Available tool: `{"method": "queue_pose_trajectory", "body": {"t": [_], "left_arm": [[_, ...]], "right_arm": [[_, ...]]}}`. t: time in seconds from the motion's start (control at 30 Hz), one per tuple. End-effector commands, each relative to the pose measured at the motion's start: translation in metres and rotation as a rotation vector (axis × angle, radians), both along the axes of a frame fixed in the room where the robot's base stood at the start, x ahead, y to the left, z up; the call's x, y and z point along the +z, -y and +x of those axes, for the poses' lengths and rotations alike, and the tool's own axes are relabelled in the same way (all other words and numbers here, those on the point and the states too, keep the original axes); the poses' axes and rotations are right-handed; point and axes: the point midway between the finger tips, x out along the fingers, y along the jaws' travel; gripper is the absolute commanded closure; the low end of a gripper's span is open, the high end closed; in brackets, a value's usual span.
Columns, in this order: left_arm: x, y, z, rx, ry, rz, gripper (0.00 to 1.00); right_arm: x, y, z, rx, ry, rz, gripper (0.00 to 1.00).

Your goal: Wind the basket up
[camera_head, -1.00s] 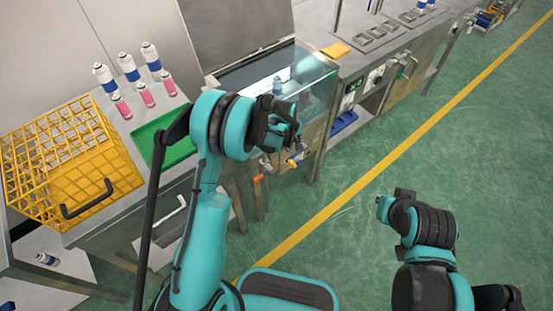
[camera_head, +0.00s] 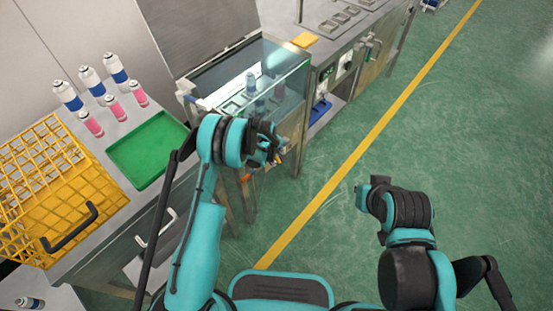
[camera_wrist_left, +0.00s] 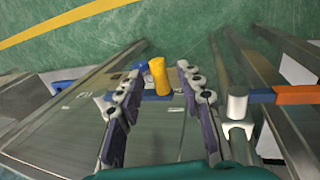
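The water bath (camera_head: 283,92) has clear walls, and a few white-and-blue cans (camera_head: 250,86) stand inside it. I cannot make out the basket itself in there. My left gripper (camera_head: 272,150) is low at the bath's front. In the left wrist view, the left gripper (camera_wrist_left: 160,95) is open, its two fingers well apart. A yellow knob (camera_wrist_left: 159,76) shows between the fingers toward their tips, with no finger visibly closed on it. An orange lever (camera_wrist_left: 297,95) with a blue part lies right of the fingers.
A yellow wire crate (camera_head: 45,185) with a black handle stands on the left bench, beside a green tray (camera_head: 150,150). Several white-and-blue cans (camera_head: 68,96) and pink bottles (camera_head: 115,107) stand behind. The green floor (camera_head: 330,230) right of the bath is open.

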Motion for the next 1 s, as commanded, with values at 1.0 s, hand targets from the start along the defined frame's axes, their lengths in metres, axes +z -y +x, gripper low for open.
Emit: {"method": "queue_pose_trajectory", "body": {"t": [1.0], "left_arm": [[0.014,0.003,0.004,-0.001,-0.087,0.064,1.00]], "right_arm": [[0.005,0.000,0.000,0.000,0.000,0.000,1.00]]}}
